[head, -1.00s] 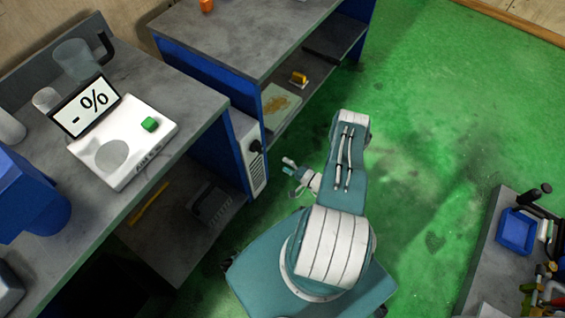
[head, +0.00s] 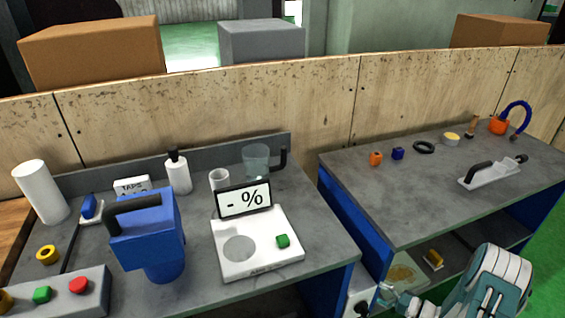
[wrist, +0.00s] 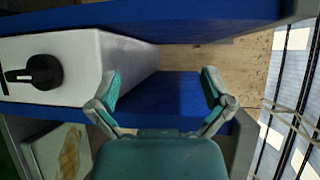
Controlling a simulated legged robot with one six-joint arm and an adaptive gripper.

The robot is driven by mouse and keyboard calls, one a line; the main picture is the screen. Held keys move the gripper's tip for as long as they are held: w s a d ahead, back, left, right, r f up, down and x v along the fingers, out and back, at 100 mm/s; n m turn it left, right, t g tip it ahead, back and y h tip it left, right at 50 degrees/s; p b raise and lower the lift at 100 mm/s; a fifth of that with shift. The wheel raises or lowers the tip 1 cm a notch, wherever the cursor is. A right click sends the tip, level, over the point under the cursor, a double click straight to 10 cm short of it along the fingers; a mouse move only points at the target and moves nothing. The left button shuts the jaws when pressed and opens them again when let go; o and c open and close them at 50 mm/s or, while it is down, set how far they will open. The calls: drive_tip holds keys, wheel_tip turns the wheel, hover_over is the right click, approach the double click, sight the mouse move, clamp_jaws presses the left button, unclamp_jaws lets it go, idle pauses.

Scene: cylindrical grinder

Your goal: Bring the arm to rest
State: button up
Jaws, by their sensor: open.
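My arm (head: 487,290) shows at the lower right of the head view, folded low in front of the workbenches. My gripper (head: 388,296) is at its left end, near the gap between the two benches and partly cut off by the frame. In the wrist view, my gripper (wrist: 161,88) is open, with its two fingers spread apart and nothing between them. Beyond the fingers are a blue bench panel (wrist: 180,95) and a white box with a black knob (wrist: 75,65).
The right bench holds a white tool (head: 492,172) and small parts. Green floor (head: 552,240) is clear at far right.

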drive_tip(key=s+a+r+n+g+h, duration=0.1)
drive_tip(key=a+r+n+g, duration=0.2)
drive_tip(key=r, duration=0.5)
drive_tip(key=s+a+r+n+g+h, duration=0.1)
drive_tip(key=s+a+r+g, duration=0.15)
drive_tip(key=a+r, duration=0.4)
drive_tip(key=a+r+n+g+h, duration=0.15)
drive_tip(key=r+g, duration=0.25)
drive_tip(key=r, duration=0.6)
drive_tip(key=s+a+r+n+t+h, duration=0.1)
drive_tip(key=s+a+r+t+h, duration=0.1)
drive_tip(key=s+r+h, duration=0.3)
drive_tip(key=s+a+r+n+t+h, duration=0.1)
drive_tip(key=s+a+r+t+h, duration=0.1)
drive_tip(key=s+r, duration=0.9)
drive_tip(key=s+t+h, duration=0.1)
drive_tip(key=s+h, duration=0.1)
drive_tip(key=s, duration=0.1)
drive_tip(key=shift+s+a+r+h, duration=0.15)
drive_tip(key=shift+r+h, duration=0.1)
drive_tip(key=shift+h, duration=0.1)
